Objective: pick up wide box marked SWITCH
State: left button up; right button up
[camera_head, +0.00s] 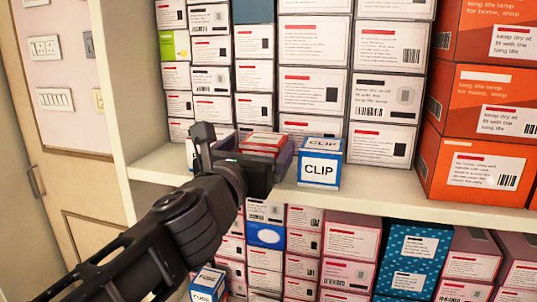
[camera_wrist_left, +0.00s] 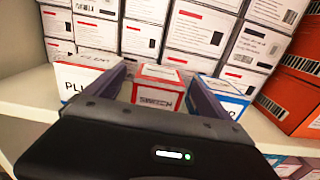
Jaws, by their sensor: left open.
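The box marked SWITCH (camera_wrist_left: 158,97) is red and white and stands on the shelf, between my left gripper's fingers in the left wrist view. In the head view its red top (camera_head: 265,141) shows behind my left gripper, and its front is mostly hidden. My left gripper (camera_head: 243,153) is open, with one finger on each side of the box; I cannot tell if either finger touches it. My right gripper is not in view.
A blue CLIP box (camera_head: 320,163) stands close on the right. A white box (camera_wrist_left: 84,76) stands close on the left. Stacked white cartons (camera_head: 314,90) rise behind. Large orange boxes (camera_head: 476,170) fill the shelf's right side. The shelf (camera_head: 400,190) has a bare front strip.

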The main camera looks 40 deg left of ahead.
pick_arm(q)
jog(key=shift+w+a+f, duration=0.1)
jog(key=shift+a+f, duration=0.05)
jog(key=shift+f, duration=0.05)
jog(key=shift+b+x, duration=0.45)
jog(key=shift+x, duration=0.4)
jog(key=shift+w+a, duration=0.2)
jog(key=shift+w, duration=0.1)
